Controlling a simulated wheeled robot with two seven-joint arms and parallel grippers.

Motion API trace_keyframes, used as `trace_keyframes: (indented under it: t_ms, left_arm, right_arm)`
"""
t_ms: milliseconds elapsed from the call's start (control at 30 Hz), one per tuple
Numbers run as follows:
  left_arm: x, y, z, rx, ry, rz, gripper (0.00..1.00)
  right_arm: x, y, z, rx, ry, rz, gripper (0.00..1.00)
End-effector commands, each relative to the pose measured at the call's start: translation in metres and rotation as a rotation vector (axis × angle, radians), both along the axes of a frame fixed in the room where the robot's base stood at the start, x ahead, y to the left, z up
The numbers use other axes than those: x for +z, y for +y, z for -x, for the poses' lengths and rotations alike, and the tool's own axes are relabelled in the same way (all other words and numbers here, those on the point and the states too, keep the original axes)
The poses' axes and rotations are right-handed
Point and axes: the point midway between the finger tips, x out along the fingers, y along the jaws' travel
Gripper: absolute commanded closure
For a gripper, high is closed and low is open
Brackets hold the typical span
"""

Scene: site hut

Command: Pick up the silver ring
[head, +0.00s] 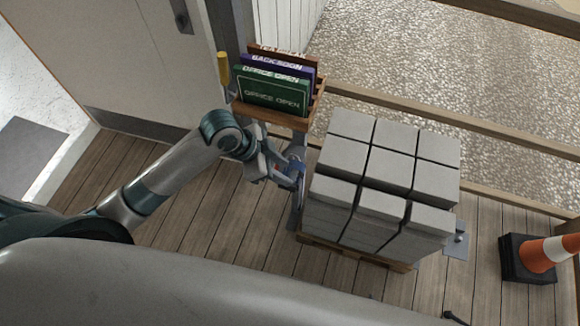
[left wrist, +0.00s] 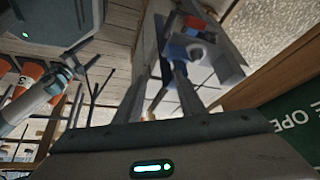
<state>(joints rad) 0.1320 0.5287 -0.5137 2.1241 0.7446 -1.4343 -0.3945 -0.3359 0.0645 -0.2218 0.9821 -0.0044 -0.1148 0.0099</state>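My left gripper (head: 290,174) is low between the sign rack and the stack of grey blocks. In the left wrist view its two fingers (left wrist: 168,58) stand apart, with a gap between them. Just beyond the tips is a small blue and red item (left wrist: 178,50) beside a pale grey piece (left wrist: 208,42) with a rounded, ring-like opening. I cannot tell for sure whether this piece is the silver ring. In the head view that spot is mostly hidden by the gripper. An arm of mine, seemingly the right, shows at the left of the wrist view; its fingers are unclear.
A wooden rack (head: 262,117) with several signs stands behind the gripper. A stack of grey blocks (head: 375,185) on a pallet is close on the right. An orange and white cone (head: 548,254) stands at far right. Plank floor (head: 225,225) is free at the front left.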

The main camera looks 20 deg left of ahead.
Motion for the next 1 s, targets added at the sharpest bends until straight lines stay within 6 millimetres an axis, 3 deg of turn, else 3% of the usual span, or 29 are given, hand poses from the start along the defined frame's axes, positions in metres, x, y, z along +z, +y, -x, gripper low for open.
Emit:
trace_keyframes:
  t_ms: [200,500,700,1000]
  left_arm:
    - [0.043,0.026,-0.027,-0.229,-0.006,-0.060,0.64]
    - [0.094,0.070,-0.042,-0.425,0.028,-0.113,0.64]
    - [0.107,0.081,-0.042,-0.465,0.042,-0.118,0.64]
    - [0.108,0.081,-0.042,-0.467,0.043,-0.116,0.64]
  right_arm:
    - [0.001,0.000,0.001,0.001,-0.001,-0.001,0.24]
    - [0.001,0.001,0.003,0.002,-0.003,-0.002,0.24]
    - [0.001,0.001,0.003,0.003,-0.004,-0.002,0.24]
    - [0.001,0.000,0.003,0.003,-0.004,-0.002,0.24]
